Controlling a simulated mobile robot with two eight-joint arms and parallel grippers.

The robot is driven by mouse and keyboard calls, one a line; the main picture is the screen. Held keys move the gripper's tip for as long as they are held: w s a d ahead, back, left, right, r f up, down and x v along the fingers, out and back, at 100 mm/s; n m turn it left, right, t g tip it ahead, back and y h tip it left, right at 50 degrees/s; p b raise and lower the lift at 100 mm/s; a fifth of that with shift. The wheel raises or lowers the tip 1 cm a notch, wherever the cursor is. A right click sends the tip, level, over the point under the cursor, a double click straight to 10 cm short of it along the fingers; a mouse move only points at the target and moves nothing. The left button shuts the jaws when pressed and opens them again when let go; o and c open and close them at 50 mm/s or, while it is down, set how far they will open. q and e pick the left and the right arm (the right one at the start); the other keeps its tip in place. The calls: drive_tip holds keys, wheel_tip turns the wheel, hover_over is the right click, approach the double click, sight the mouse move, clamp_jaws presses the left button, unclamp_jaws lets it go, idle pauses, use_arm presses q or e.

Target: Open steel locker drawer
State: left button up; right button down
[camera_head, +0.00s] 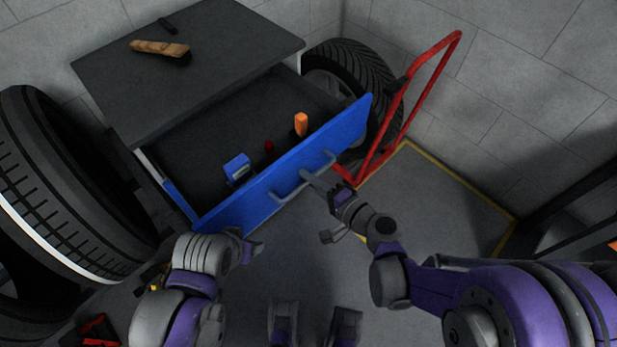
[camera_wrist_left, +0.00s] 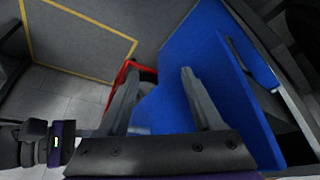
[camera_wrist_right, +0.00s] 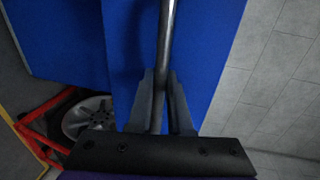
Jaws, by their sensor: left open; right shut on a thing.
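The steel locker has a dark top (camera_head: 190,70) and a blue-fronted drawer (camera_head: 245,207) that stands pulled well out, showing its dark inside. A grey bar handle (camera_head: 290,190) runs along the drawer front. My right gripper (camera_head: 312,178) is shut on the handle; in the right wrist view its fingers (camera_wrist_right: 165,105) close around the bar (camera_wrist_right: 166,50). My left gripper (camera_head: 252,247) is below the drawer's near left corner, apart from it. In the left wrist view its fingers (camera_wrist_left: 160,98) are open and empty, with the blue drawer front (camera_wrist_left: 215,70) close by.
The drawer holds an orange-handled item (camera_head: 301,124), a small red item and a blue box (camera_head: 237,168). A wooden-handled brush (camera_head: 160,48) lies on top. A large tyre (camera_head: 65,190) stands left; another tyre (camera_head: 350,75) and a red hand truck (camera_head: 408,100) stand right.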

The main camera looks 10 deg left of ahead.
drive_tip(key=c, duration=0.8)
unclamp_jaws()
drive_tip(key=shift+c, duration=0.2)
drive_tip(key=shift+d, duration=0.1)
drive_tip(key=v, duration=1)
drive_tip(key=shift+s+d+p, duration=0.2)
drive_tip(key=shift+s+p, duration=0.05)
drive_tip(key=shift+p, duration=0.15)
